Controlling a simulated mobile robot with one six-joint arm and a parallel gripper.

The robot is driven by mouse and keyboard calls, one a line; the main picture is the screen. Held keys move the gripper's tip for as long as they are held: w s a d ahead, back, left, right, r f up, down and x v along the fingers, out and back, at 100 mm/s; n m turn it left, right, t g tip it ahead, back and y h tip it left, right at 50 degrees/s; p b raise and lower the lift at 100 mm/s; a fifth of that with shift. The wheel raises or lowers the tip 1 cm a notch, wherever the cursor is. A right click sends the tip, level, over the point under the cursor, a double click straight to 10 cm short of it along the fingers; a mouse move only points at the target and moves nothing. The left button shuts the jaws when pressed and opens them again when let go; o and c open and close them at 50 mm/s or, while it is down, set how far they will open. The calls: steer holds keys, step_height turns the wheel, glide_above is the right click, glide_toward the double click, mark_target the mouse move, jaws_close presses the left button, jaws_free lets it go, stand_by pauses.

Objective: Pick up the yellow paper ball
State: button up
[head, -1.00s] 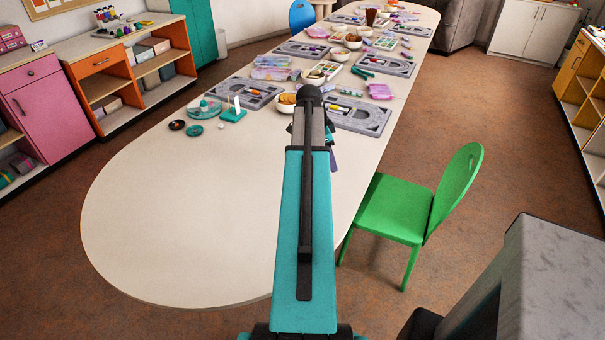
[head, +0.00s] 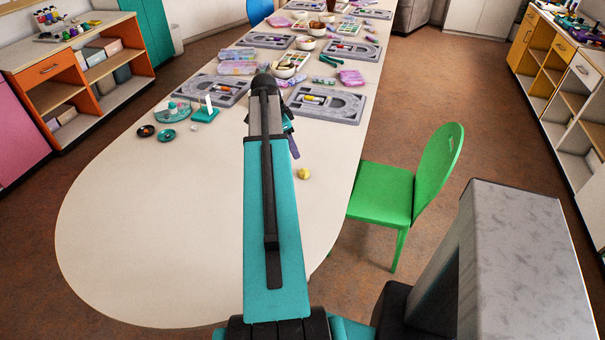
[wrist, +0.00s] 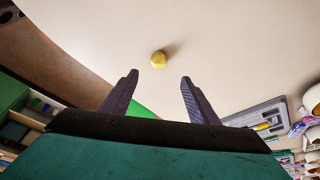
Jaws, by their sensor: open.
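The yellow paper ball (head: 304,174) lies on the bare pale tabletop, just right of my arm in the head view. In the wrist view the ball (wrist: 159,58) sits beyond my fingertips, about midway between them. My gripper (wrist: 159,80) is open and empty, its two dark fingers spread apart and not touching the ball. In the head view my own arm hides most of the gripper.
Grey bead boards (head: 327,105), bowls and pink packs (head: 351,78) cover the far part of the long table (head: 150,240). A teal stand (head: 205,114) and small dishes are at left. A green chair (head: 385,192) stands at the right edge. The near tabletop is clear.

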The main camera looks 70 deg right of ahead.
steer(key=p, duration=0.2)
glide_above(303, 170)
steer(key=w+a, duration=0.1)
steer(key=w, duration=0.1)
steer(key=shift+s+a+f, duration=0.1)
steer(key=shift+s+f, duration=0.05)
steer(key=shift+f, duration=1.9)
steer(key=shift+s+a+f, duration=0.1)
steer(key=shift+f, duration=1.95)
steer(key=shift+s+p+x, duration=0.25)
steer(key=shift+p+x, duration=0.6)
steer(key=shift+x, duration=0.55)
steer(key=shift+p+x, duration=0.3)
steer(key=shift+x, duration=0.8)
steer(key=shift+c, duration=0.2)
steer(key=c, duration=1.1)
